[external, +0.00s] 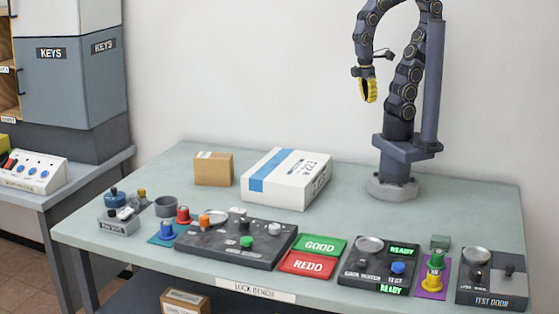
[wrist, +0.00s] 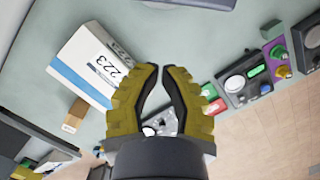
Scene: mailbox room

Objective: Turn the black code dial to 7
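My gripper (external: 369,90) has yellow fingers and hangs high above the back of the bench, well clear of the controls. In the wrist view its fingers (wrist: 161,75) are a little apart at the tips, with nothing between them. A dark control panel (external: 216,249) lies at the front of the bench. It carries an orange knob (external: 204,221), a green button (external: 246,242), a grey knob (external: 275,229) and a round pale disc (external: 215,217). I cannot tell which control is the black code dial, and no digits are readable.
A white box (external: 288,195) and a brown carton (external: 213,169) stand toward the back. Green GOOD (external: 320,246) and red REDO (external: 308,264) pads lie right of the panel. A second panel (external: 350,280) and a TEST DOOR unit (external: 487,298) stand farther right.

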